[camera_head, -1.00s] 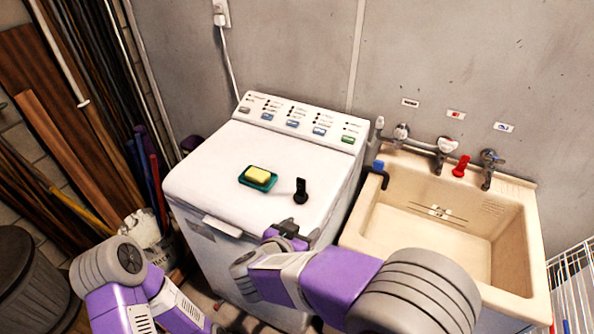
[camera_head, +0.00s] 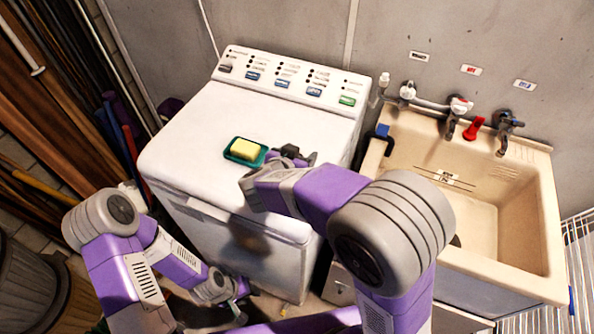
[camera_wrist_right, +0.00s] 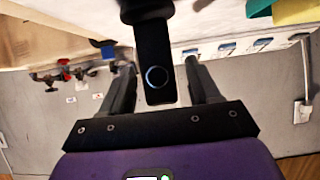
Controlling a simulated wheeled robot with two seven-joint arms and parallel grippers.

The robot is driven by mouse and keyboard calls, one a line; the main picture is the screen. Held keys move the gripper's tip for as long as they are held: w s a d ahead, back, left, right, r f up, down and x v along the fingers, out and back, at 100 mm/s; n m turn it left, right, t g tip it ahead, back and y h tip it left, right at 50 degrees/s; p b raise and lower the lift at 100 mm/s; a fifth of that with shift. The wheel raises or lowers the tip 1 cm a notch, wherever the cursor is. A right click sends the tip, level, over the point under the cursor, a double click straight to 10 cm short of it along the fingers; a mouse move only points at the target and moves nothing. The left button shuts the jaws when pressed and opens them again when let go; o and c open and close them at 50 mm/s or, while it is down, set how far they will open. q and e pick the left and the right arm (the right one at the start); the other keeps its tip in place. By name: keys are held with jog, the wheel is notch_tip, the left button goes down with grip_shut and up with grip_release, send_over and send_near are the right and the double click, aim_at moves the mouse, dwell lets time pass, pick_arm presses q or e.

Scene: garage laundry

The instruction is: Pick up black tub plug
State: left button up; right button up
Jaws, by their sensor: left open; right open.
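The black tub plug (camera_wrist_right: 154,60) fills the middle of the right wrist view, its long flat handle with a ring mark pointing toward my palm. My right gripper (camera_wrist_right: 160,80) is open, with one finger on each side of the handle and a gap on both sides. In the head view my right gripper (camera_head: 296,155) is over the white washing machine top (camera_head: 210,130), just right of the soap dish. The plug cannot be clearly told from the dark gripper there. My left gripper (camera_head: 240,292) is low in front of the machine, empty and partly hidden.
A green dish (camera_head: 261,159) with yellow soap (camera_head: 244,149) sits close left of my right gripper. The machine's control panel (camera_head: 290,82) rises behind. A beige sink (camera_head: 545,215) with taps stands at the right. Brooms and boards lean at the left.

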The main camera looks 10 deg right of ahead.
jog(key=shift+w, duration=0.15)
jog(key=c, duration=1)
notch_tip(320, 180, up, 10)
jog(key=p, duration=0.5)
jog(key=shift+d, duration=0.1)
jog(key=shift+c, duration=0.2)
